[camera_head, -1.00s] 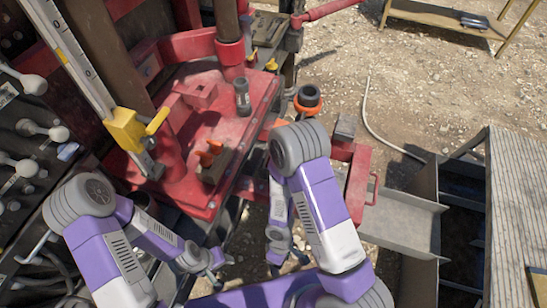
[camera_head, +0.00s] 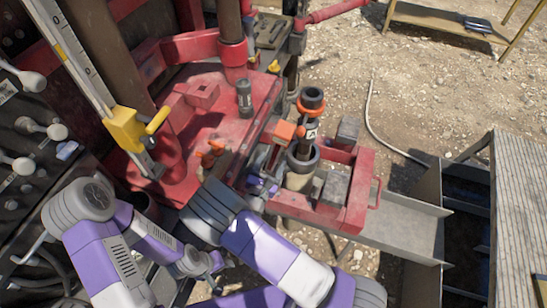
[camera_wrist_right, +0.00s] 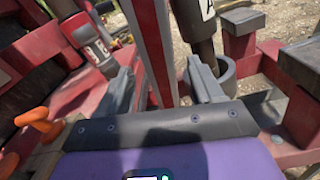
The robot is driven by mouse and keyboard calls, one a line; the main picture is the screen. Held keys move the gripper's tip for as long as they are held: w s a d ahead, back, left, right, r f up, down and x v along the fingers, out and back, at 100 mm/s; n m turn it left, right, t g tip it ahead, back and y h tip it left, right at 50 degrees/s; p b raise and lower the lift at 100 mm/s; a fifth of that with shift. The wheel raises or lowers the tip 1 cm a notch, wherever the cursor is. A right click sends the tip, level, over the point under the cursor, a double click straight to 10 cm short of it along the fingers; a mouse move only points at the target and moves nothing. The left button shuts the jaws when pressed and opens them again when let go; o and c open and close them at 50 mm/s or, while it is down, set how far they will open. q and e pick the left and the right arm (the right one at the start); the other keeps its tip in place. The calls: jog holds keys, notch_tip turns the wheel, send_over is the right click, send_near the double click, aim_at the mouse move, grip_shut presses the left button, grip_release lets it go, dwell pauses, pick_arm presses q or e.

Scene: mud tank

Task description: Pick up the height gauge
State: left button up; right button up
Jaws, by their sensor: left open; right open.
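The height gauge seems to be the long pale scale bar (camera_head: 72,52) with a yellow slider and handle (camera_head: 128,129), standing tilted at the left of the red machine in the head view. Neither gripper touches it. My right gripper (camera_head: 268,168) is at the right edge of the red platform, partly hidden. In the right wrist view its two grey fingers (camera_wrist_right: 163,92) are apart, with a red beam showing between them and nothing held. My left gripper (camera_head: 212,264) is low in the head view, open and empty, below the platform.
A dark pole (camera_head: 311,124) with an orange collar stands in a grey ring beside my right gripper. A dark canister (camera_head: 244,99) and orange clamps (camera_head: 211,153) stand on the red platform (camera_head: 212,118). Levers (camera_head: 42,130) line the left. Gravel ground lies open at upper right.

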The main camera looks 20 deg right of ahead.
aim_at(273, 158)
jog(key=x, duration=0.4)
jog(key=shift+w+d+r, duration=0.15)
jog(key=shift+w+d, duration=0.1)
grip_shut()
